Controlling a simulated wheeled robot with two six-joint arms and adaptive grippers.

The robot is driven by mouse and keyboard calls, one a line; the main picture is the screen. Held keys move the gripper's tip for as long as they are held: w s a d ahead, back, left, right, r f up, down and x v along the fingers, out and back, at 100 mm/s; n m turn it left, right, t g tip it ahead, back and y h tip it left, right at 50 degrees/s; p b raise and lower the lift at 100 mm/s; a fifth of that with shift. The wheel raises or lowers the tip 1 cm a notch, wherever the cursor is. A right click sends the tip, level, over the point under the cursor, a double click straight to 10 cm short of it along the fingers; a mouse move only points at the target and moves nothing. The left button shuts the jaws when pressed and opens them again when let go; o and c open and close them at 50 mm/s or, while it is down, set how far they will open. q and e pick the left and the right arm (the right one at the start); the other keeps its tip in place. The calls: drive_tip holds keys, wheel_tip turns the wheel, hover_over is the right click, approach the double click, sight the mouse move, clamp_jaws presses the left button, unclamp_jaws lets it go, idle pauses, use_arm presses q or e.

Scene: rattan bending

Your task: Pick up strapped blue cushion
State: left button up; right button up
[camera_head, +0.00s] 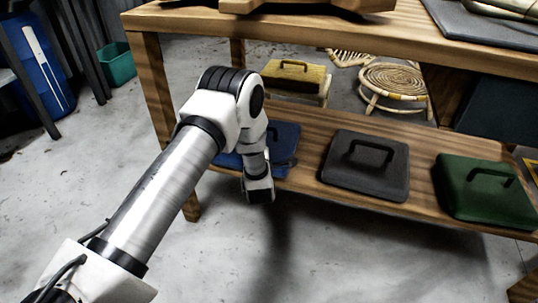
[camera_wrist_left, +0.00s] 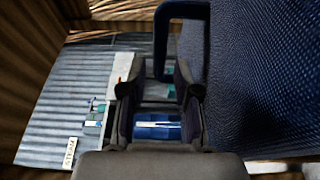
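The blue cushion (camera_head: 283,137) lies on the lower wooden shelf, partly hidden behind my left arm. In the left wrist view its woven blue side (camera_wrist_left: 262,75) fills the right. Its dark strap (camera_wrist_left: 181,10) arches at the top, with one leg running down between my fingers. My left gripper (camera_wrist_left: 160,85) is open, its two fingers apart on either side of that strap leg. I cannot tell whether they touch it. In the head view my left wrist is at the shelf's front edge and the fingers are hard to make out. My right gripper is not in view.
A black cushion (camera_head: 366,166) and a green cushion (camera_head: 486,190) lie to the right on the same shelf (camera_head: 310,180). A yellow cushion (camera_head: 295,77) and a round rattan stool (camera_head: 394,80) stand behind. The wooden tabletop (camera_head: 330,32) overhangs the shelf. The floor in front is clear.

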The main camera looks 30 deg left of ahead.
use_arm(q)
drive_tip(key=shift+x, duration=0.9)
drive_tip(key=b+x, duration=0.4)
drive_tip(key=shift+w+a+f+b, duration=0.15)
drive_tip(key=shift+a+f+b, duration=0.2)
drive_tip(key=shift+b, duration=0.05)
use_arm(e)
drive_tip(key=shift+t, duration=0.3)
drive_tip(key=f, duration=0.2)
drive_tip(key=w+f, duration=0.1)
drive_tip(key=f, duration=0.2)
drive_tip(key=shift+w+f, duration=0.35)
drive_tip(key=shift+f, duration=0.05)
use_arm(q)
drive_tip(key=shift+w+a+r, duration=0.1)
drive_tip(key=shift+w+r, duration=0.05)
drive_tip(key=shift+r, duration=0.15)
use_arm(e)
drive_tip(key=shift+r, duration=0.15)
use_arm(q)
clamp_jaws()
